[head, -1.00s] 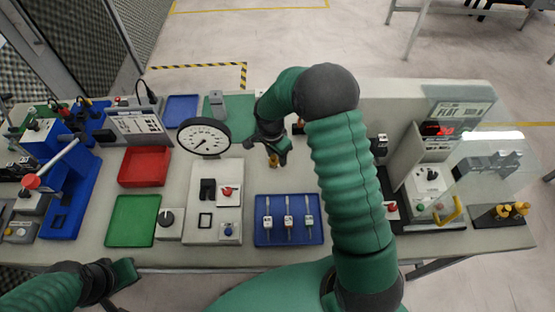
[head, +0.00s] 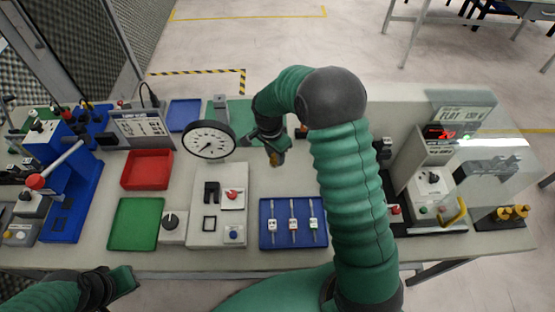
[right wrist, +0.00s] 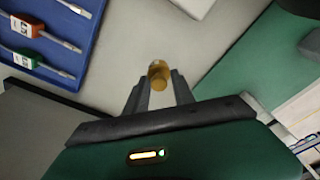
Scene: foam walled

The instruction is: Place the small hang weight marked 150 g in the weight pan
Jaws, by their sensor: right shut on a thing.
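My right gripper (head: 275,158) is shut on a small brass-coloured weight (head: 277,160) and holds it over the middle of the bench. In the right wrist view the weight (right wrist: 158,73) sits between the fingertips. Its marking cannot be read. More brass weights (head: 513,212) stand on a dark base at the far right. I cannot make out the weight pan for certain; my right arm covers part of the bench. My left gripper (head: 122,280) is low at the left, near the bench's front edge, and its jaws are unclear.
A round dial gauge (head: 209,139) stands left of my right gripper. A blue tray (head: 265,238) with several small tools lies in front. A red tray (head: 147,170) and a green tray (head: 136,224) lie left. A clear panel (head: 490,165) stands at the right.

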